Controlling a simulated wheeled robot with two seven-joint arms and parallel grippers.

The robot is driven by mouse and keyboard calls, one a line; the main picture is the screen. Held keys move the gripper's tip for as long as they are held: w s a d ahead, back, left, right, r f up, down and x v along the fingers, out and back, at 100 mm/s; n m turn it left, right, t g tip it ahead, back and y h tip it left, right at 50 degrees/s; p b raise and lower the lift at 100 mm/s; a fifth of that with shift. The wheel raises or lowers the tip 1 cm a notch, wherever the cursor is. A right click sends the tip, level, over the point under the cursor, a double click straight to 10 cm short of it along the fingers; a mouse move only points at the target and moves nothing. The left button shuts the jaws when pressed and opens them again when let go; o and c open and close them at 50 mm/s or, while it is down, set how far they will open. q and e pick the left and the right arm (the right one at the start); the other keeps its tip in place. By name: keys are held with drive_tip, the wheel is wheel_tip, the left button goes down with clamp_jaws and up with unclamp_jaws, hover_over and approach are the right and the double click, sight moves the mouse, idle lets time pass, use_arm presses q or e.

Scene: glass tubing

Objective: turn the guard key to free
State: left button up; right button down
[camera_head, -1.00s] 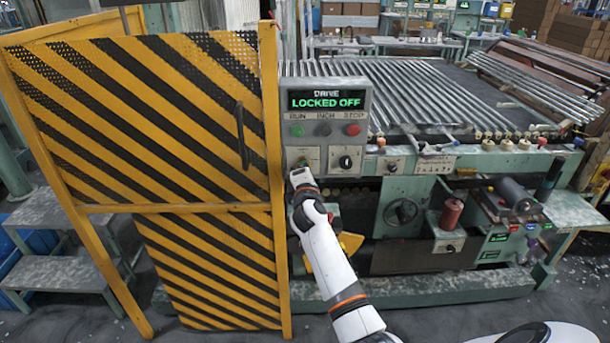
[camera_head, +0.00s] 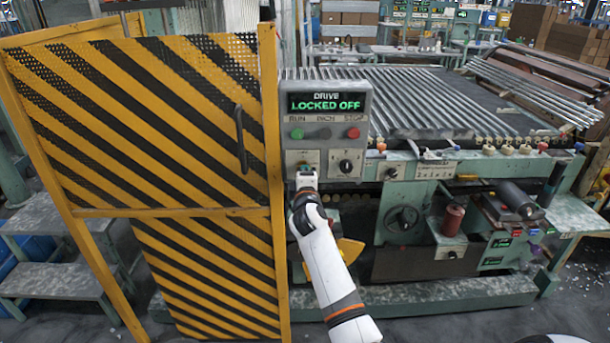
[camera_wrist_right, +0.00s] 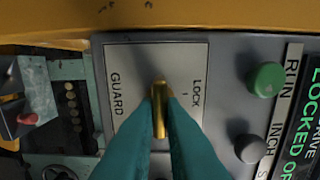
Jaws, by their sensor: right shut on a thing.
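The brass guard key (camera_wrist_right: 160,112) is in the switch plate (camera_wrist_right: 124,58) marked GUARD and LOCK in the right wrist view. My right gripper (camera_wrist_right: 162,98) is shut on the key, with one teal finger on each side of it. In the head view my right gripper (camera_head: 304,176) is at the lower left of the grey control box (camera_head: 325,104), covering much of the key plate. The display (camera_head: 327,102) reads DRIVE LOCKED OFF in green. My left gripper is not in view.
A yellow-and-black striped guard door (camera_head: 150,120) stands close on the left of the box. Green, grey and red buttons (camera_head: 353,133) sit above the key, and a black selector knob (camera_head: 345,166) is to its right. Glass tubes (camera_head: 420,100) lie on the machine behind.

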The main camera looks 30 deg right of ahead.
drive_tip(key=shift+f, duration=0.1)
drive_tip(key=c, duration=1.5)
unclamp_jaws()
drive_tip(key=b+v, duration=0.1)
drive_tip(key=v, duration=1.1)
drive_tip(key=shift+s, duration=0.1)
